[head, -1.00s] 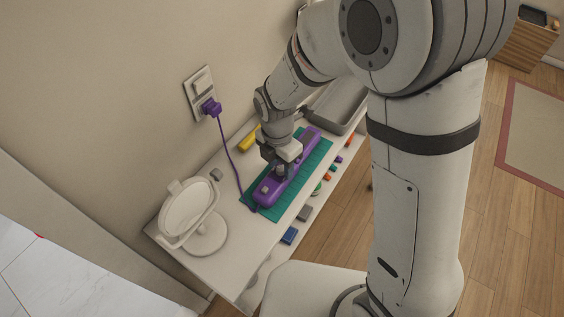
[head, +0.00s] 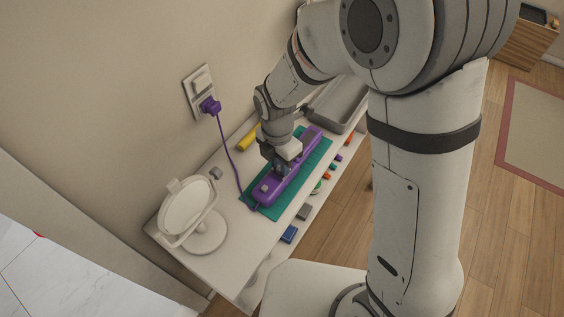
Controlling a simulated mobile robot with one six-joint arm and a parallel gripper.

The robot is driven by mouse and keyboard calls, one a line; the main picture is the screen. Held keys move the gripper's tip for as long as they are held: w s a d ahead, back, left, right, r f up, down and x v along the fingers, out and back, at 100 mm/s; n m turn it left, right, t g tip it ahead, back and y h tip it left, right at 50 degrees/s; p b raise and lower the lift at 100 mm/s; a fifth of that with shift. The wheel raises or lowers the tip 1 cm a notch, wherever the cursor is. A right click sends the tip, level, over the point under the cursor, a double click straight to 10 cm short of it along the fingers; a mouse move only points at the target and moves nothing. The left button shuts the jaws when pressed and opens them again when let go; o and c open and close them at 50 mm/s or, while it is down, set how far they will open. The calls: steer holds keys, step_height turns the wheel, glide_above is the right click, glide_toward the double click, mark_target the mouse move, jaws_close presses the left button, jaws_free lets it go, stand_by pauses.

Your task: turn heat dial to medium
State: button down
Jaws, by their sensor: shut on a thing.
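A purple appliance (head: 267,195), long and narrow like a hair straightener, lies on a green mat (head: 262,212) on the white shelf. A small pale button or knob shows near its front end. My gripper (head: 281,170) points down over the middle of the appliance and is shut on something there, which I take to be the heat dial. The jaws and my wrist hide the dial, so its setting cannot be read. A purple cord runs from the appliance to a purple plug (head: 209,105) in the wall socket.
A round white mirror (head: 188,209) stands at the shelf's left end. A yellow object (head: 247,138) lies behind the mat, and a grey tray (head: 337,104) sits at the far end. Several small coloured blocks (head: 289,234) lie along the front edge.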

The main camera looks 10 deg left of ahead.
steer(key=shift+a+m+b, duration=0.1)
steer(key=shift+m+b, duration=0.25)
steer(key=shift+m, duration=0.35)
steer(key=shift+f+m+b, duration=0.1)
steer(key=shift+m+b, duration=0.4)
steer(key=shift+m, duration=0.4)
steer(key=m+b, duration=0.1)
steer(key=m, duration=0.2)
steer(key=shift+m+b, duration=0.3)
steer(key=shift+m, duration=0.1)
steer(key=m+b, duration=0.2)
steer(key=m, duration=0.5)
steer(key=shift+y, duration=0.3)
steer(key=m+b, duration=0.1)
steer(key=m, duration=0.2)
steer(key=m+b, duration=0.1)
steer(key=m, duration=0.2)
steer(key=shift+d+m, duration=0.2)
steer(key=shift+m, duration=0.1)
steer(key=m+b, duration=0.1)
steer(key=m, duration=0.6)
steer(key=shift+s, duration=0.1)
steer(key=c, duration=1.2)
jaws_free()
steer(key=shift+c, duration=0.2)
